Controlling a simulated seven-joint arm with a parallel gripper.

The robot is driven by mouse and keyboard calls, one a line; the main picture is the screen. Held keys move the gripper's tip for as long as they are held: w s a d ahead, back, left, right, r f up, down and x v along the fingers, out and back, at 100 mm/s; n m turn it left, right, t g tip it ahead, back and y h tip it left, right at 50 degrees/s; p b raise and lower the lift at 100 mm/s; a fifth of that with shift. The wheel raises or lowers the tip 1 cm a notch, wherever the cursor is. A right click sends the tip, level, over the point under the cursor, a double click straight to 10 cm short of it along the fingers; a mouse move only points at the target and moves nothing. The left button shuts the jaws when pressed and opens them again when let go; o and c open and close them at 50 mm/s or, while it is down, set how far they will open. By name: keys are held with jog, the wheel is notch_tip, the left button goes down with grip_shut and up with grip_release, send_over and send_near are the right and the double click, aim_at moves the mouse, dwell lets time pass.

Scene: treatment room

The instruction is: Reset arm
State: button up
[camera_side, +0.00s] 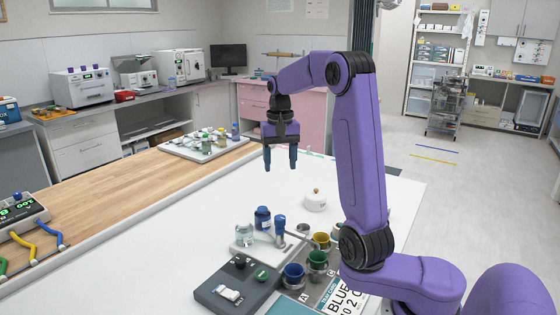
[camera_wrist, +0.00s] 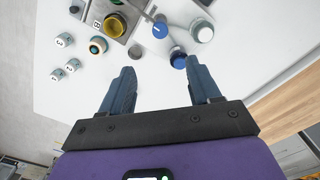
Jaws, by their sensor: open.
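My gripper (camera_side: 281,160) hangs from the raised purple arm, above the white table (camera_side: 150,226). Its two blue fingers point down and stand apart with nothing between them. In the wrist view the open fingers of my gripper (camera_wrist: 162,95) show over bare white table. The blue-capped jar, the cups and the tray lie below it and nearer the side camera, all apart from the fingers.
A white round pot (camera_side: 316,200) stands farther right. A vial tray (camera_side: 207,150) sits at the back. The table's left middle is clear.

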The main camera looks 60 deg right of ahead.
dwell(0.3)
jog(key=s+a+f+n, duration=0.1)
jog(key=s+a+n, duration=0.1)
jog(key=a+n, duration=0.5)
jog(key=s+a+f+n, duration=0.2)
jog(key=a+n, duration=0.2)
jog(key=a, duration=0.7)
jog(key=s+a+f+n, duration=0.1)
jog(key=s+n, duration=0.4)
jog(key=s, duration=0.6)
jog(key=s+a+f+n, duration=0.1)
jog(key=s+n, duration=0.4)
jog(key=s, duration=0.6)
jog(key=shift+s+a+f+n, duration=0.15)
jog(key=shift+s+f+n, duration=0.2)
jog(key=shift+f, duration=0.55)
